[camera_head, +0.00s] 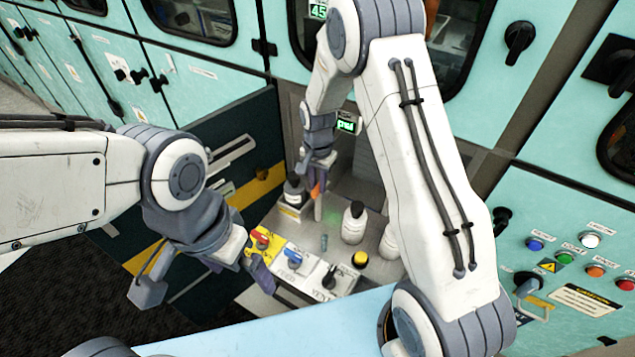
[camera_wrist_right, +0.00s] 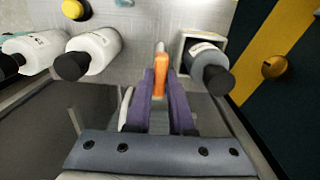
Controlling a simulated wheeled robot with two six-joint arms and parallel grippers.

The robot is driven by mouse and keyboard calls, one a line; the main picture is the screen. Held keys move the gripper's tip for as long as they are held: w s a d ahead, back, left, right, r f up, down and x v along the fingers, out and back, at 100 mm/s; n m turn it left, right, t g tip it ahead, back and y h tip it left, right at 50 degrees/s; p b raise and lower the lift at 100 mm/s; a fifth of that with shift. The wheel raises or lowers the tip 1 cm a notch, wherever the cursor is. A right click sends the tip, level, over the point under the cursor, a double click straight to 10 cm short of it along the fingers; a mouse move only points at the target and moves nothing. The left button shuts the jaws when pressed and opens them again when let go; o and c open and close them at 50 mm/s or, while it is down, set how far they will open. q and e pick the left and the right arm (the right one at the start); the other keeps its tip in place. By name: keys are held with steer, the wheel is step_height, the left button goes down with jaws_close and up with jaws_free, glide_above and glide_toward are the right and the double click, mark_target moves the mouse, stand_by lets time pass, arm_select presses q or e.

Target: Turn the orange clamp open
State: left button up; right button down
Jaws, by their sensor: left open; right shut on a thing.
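The orange clamp (camera_head: 316,190) is small and upright at the back of the work surface, beside a dark-capped bottle (camera_head: 293,190). In the right wrist view the orange clamp (camera_wrist_right: 160,78) lies between the purple fingers of my right gripper (camera_wrist_right: 160,85). My right gripper (camera_head: 318,170) is shut on it from above, and the fingers hide part of it. My left gripper (camera_head: 205,278) is open and empty at the lower left, near the front panel with the knobs, well away from the clamp.
The dark-capped bottle (camera_wrist_right: 206,60) stands in a square holder close to the right gripper. White bottles (camera_head: 354,222) stand to the right.

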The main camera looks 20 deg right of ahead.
steer(key=shift+w, duration=0.1)
stand_by(0.4)
steer(key=c, duration=0.8)
jaws_free()
step_height(320, 180, up, 11)
steer(key=b, duration=0.1)
steer(key=shift+f, duration=0.2)
